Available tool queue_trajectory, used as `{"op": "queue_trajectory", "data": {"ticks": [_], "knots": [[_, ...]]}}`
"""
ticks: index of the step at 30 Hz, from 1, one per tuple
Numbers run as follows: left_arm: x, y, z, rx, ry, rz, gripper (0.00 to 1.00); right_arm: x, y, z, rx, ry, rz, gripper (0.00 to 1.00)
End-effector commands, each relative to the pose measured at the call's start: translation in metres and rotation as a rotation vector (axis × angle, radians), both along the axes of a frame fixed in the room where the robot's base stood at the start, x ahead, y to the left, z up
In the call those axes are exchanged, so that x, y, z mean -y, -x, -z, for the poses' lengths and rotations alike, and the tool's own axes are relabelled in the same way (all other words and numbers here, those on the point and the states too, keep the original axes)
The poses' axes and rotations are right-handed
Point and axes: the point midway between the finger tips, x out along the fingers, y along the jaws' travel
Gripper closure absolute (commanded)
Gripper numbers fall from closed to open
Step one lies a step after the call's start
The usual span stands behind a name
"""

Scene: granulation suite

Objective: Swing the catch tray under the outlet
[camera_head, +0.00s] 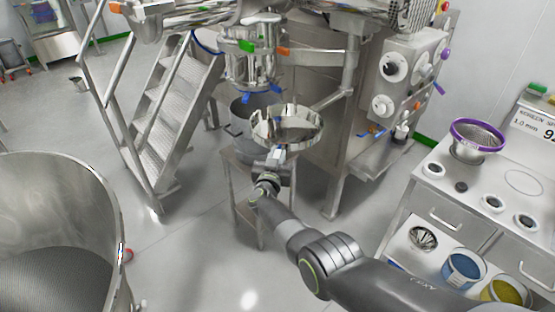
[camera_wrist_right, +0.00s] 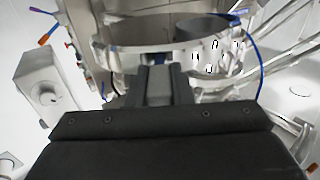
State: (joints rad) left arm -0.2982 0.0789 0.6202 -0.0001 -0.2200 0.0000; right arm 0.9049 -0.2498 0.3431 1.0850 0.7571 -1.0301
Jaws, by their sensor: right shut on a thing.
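The catch tray (camera_head: 288,122) is a round, shiny shallow metal pan in the middle of the head view. It appears below and to the right of the outlet (camera_head: 249,70), a steel cylinder with blue, green and orange clamps. My right gripper (camera_head: 277,156) is shut at the tray's near side, apparently on its handle, which the fingers mostly hide. In the right wrist view the gripper (camera_wrist_right: 160,85) points at the tray's near rim (camera_wrist_right: 128,58). My left gripper is not in view.
A steel pot (camera_head: 240,120) stands behind and left of the tray on a metal stand (camera_head: 247,195). Steps (camera_head: 175,115) stand at left, and a large steel vessel (camera_head: 100,190) at lower left. A counter (camera_head: 430,195) with a purple-rimmed bowl (camera_head: 477,140) is at right.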

Motion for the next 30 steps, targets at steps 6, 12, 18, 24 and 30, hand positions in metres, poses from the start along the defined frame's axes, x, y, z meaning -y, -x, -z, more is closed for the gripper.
{"op": "queue_trajectory", "data": {"ticks": [6, 12, 18, 24, 30], "knots": [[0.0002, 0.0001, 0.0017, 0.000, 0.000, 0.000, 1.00, -0.0019, 0.0000, -0.0003, -0.002, 0.001, 0.009, 1.00], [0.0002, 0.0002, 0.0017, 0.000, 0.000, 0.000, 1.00, -0.0020, 0.0004, 0.0001, -0.003, 0.001, 0.011, 1.00], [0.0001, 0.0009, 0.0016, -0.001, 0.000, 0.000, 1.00, -0.0019, 0.0007, 0.0007, -0.004, 0.001, 0.011, 0.75], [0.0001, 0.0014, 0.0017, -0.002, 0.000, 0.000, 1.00, -0.0013, 0.0008, 0.0009, -0.003, 0.001, 0.012, 0.58], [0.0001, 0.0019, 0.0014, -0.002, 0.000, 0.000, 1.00, -0.0006, 0.0009, 0.0009, -0.003, 0.001, 0.013, 0.58]]}}
